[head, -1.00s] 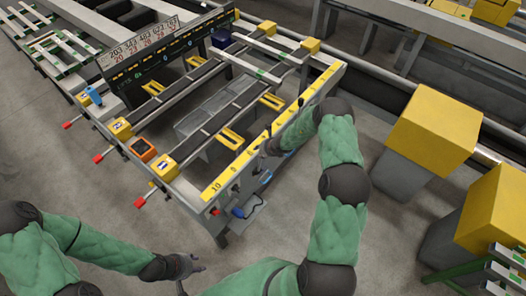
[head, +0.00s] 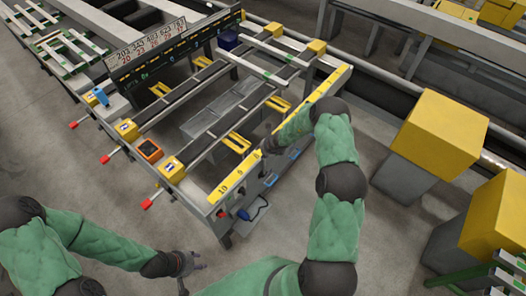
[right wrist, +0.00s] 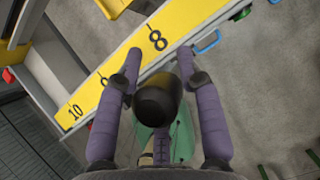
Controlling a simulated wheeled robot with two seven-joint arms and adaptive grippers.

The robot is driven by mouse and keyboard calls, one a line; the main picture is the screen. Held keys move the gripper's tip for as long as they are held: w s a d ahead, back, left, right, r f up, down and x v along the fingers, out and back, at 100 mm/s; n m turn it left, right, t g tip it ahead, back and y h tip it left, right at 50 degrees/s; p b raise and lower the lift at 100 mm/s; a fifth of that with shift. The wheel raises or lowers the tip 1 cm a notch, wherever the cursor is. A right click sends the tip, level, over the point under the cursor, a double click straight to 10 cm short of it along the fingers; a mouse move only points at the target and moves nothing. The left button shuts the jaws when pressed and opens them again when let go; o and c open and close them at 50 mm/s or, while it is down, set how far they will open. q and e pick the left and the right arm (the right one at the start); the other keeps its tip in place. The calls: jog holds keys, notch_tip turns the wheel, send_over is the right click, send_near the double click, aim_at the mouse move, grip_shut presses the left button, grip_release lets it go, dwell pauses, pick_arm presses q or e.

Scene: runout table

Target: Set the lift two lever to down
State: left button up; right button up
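Three red-tipped levers stick out from the left side of the runout table, at the back (head: 73,125), the middle (head: 104,159) and the front (head: 146,203). Yellow boxes (head: 126,129) stand near them; their marks are too small to read, so I cannot tell which lever is lift two. My right gripper (head: 268,147) is at the yellow number scale (head: 236,174), away from these levers. In the right wrist view its purple fingers (right wrist: 159,56) are spread over the scale near the 8; a dark rounded shape shows between them. My left gripper (head: 195,268) looks open and empty, in front of the table.
An orange box with a dark face (head: 150,149) sits between two yellow boxes. A blue object (head: 243,214) hangs at the table's front corner. Yellow-topped grey bins (head: 440,125) stand on the right. The floor left of the levers is clear.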

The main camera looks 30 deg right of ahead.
jog(key=shift+o, duration=1)
jog(key=shift+w+d+r, duration=0.25)
jog(key=shift+w+r, duration=0.05)
jog(key=shift+w, duration=0.05)
jog(key=shift+s+f, duration=0.1)
jog(key=shift+f, duration=0.05)
jog(key=shift+s+f, duration=0.1)
jog(key=shift+s, duration=0.1)
jog(key=v, duration=1.2)
jog(key=shift+a, duration=0.15)
